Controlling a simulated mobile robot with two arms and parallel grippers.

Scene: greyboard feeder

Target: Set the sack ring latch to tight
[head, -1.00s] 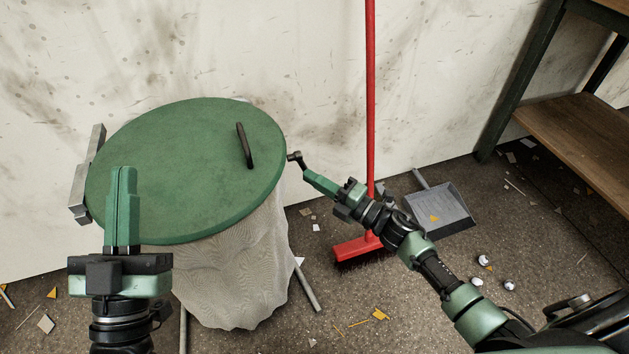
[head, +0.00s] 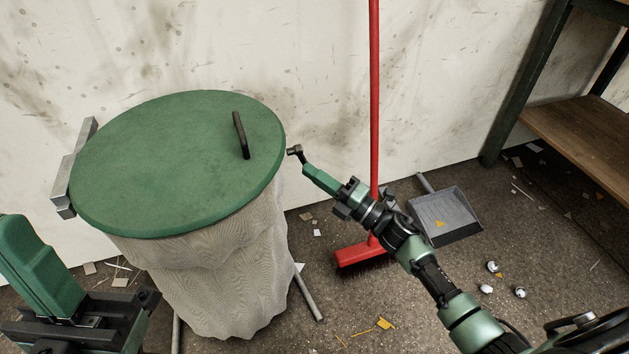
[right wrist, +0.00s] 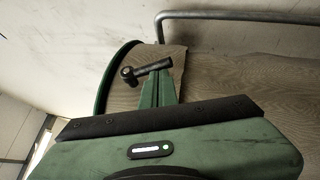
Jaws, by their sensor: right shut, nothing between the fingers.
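The sack stand has a round green lid (head: 175,160) with a black handle (head: 241,135) on top, above a pale mesh sack (head: 225,270). A small black lever (head: 294,150), which looks like the ring latch, sticks out at the lid's right edge. My right gripper (head: 308,168) is shut with its tips at the lever. In the right wrist view the lever (right wrist: 147,69) lies across the tip of the gripper (right wrist: 160,82); whether they touch is unclear. Which setting the latch has cannot be read. My left gripper (head: 35,260) is at the lower left, its jaw gap not visible.
A grey metal bracket (head: 70,175) is at the lid's left. A red broom (head: 360,252) and a grey dustpan (head: 448,215) stand right of the sack, beyond my right arm. Litter lies on the floor. A wooden shelf (head: 575,135) is at the right.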

